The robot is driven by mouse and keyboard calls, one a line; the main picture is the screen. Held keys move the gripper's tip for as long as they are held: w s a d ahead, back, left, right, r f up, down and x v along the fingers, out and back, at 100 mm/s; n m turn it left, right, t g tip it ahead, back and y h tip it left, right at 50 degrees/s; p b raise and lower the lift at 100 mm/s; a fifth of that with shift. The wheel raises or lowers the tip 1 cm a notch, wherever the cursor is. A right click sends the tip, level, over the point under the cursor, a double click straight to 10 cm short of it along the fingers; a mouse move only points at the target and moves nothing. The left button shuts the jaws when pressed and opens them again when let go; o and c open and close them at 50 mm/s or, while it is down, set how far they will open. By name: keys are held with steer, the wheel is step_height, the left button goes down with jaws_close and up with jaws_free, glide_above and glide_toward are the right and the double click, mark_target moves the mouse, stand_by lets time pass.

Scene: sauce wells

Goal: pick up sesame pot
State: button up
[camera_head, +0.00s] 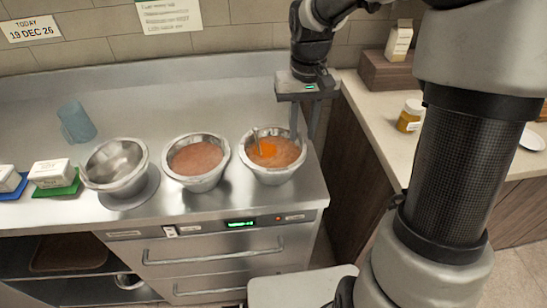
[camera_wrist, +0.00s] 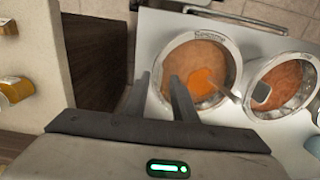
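The right-hand steel pot (camera_head: 273,175) on the counter holds orange-brown sauce with a bright orange patch and a utensil in it. In the wrist view this pot (camera_wrist: 236,66) has small lettering on its rim, too blurred to read with certainty, perhaps "Sesame". My gripper (camera_head: 304,136) is at this pot's right edge, pointing down. In the wrist view my gripper (camera_wrist: 160,76) has its two fingers apart, with nothing seen held. One finger overlaps the pot and the other lies outside it; I cannot tell whether either touches the rim.
A middle pot (camera_head: 196,182) of pinkish sauce and a tilted empty steel bowl (camera_head: 116,187) stand to the left. Further left are a blue cup (camera_head: 76,122) and white tubs. A wooden side counter (camera_head: 375,108) with a yellow-labelled jar (camera_head: 410,116) is right, across a gap.

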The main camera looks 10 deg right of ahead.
steer(key=shift+f, duration=0.65)
jaws_close()
steer(key=shift+w+r, duration=0.1)
steer(key=shift+r, duration=0.05)
stand_by(0.8)
